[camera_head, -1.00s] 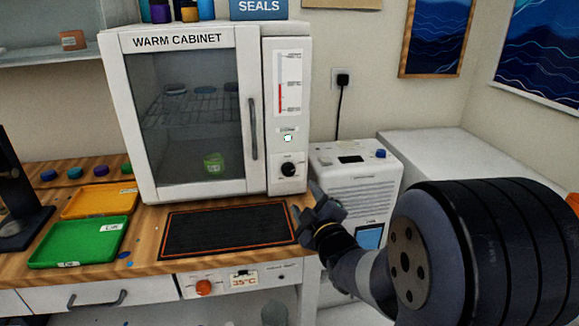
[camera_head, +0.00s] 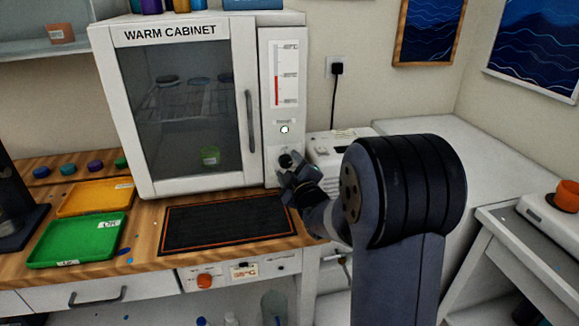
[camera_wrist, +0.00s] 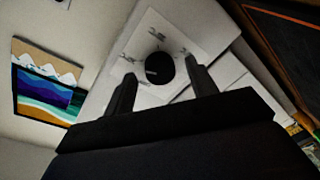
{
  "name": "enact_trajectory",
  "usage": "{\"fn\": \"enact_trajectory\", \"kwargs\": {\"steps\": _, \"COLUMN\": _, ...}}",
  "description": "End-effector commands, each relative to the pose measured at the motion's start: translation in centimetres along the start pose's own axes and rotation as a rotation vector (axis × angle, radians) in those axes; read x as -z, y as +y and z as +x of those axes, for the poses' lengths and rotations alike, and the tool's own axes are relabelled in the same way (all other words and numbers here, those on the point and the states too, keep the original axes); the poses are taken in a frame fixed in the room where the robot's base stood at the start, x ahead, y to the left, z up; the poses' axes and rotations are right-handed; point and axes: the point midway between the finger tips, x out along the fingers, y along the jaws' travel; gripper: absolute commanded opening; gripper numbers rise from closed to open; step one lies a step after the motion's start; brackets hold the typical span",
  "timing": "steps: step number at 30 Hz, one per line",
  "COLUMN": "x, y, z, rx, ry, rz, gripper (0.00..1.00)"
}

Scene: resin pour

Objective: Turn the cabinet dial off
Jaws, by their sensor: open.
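The warm cabinet (camera_head: 240,182) is a white box with a dark glass door, shut, on the wooden bench. Its round black dial (camera_head: 285,160) sits low on the right-hand control panel, below a small lit lamp (camera_head: 284,129). My gripper (camera_head: 290,172) is just in front of the dial and hides part of it. In the wrist view the dial (camera_wrist: 159,68) lies ahead, between the two open fingers (camera_wrist: 160,88). The fingers appear on either side of it; I cannot tell whether they touch it. The dial's setting is too dark to read.
A black mat (camera_head: 225,224) lies in front of the cabinet. Green (camera_head: 75,242) and orange (camera_head: 95,198) trays are at the left. A white machine (camera_head: 335,148) stands right of the cabinet. An orange knob (camera_head: 204,281) is on the bench front.

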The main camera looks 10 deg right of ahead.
Motion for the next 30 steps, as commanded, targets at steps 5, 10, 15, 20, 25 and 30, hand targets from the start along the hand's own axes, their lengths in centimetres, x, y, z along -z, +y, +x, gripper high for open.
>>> {"fn": "enact_trajectory", "kwargs": {"steps": 5, "x": 0.00, "y": 0.00, "z": 0.21, "rx": 0.000, "ry": 0.000, "rz": 0.000, "gripper": 0.54}}
{"fn": "enact_trajectory", "kwargs": {"steps": 10, "x": 0.00, "y": 0.00, "z": 0.19, "rx": 0.000, "ry": 0.000, "rz": 0.000, "gripper": 0.50}}
{"fn": "enact_trajectory", "kwargs": {"steps": 15, "x": 0.00, "y": 0.00, "z": 0.18, "rx": 0.000, "ry": 0.000, "rz": 0.000, "gripper": 0.36}}
{"fn": "enact_trajectory", "kwargs": {"steps": 20, "x": 0.00, "y": 0.00, "z": 0.17, "rx": 0.000, "ry": 0.000, "rz": 0.000, "gripper": 0.23}}
{"fn": "enact_trajectory", "kwargs": {"steps": 25, "x": 0.00, "y": 0.00, "z": 0.17, "rx": 0.000, "ry": 0.000, "rz": 0.000, "gripper": 0.10}}
{"fn": "enact_trajectory", "kwargs": {"steps": 30, "x": -0.05, "y": -0.07, "z": 0.17, "rx": 0.000, "ry": 0.000, "rz": -0.008, "gripper": 0.10}}
